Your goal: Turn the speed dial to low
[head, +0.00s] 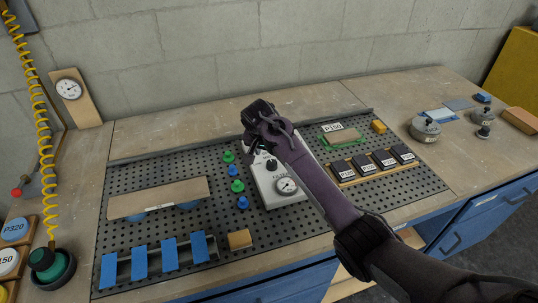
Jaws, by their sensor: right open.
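A pale grey control box (267,190) stands on the perforated mat. On its face are a small black knob (271,164), with faint marks around it, and a round white gauge (287,186). The marks are too small to read, so the knob's setting cannot be told. My right gripper (252,150) is over the back end of the box, just above and left of the knob, with its jaws open and empty. My right arm crosses the box's right side and hides part of it. My left gripper is out of view.
Green and blue pegs (237,186) stand close left of the box. A long wooden block (158,198) and blue strips (170,253) lie farther left. Labelled black blocks (382,159) sit right of my arm. A yellow coiled hose (41,130) hangs at the left.

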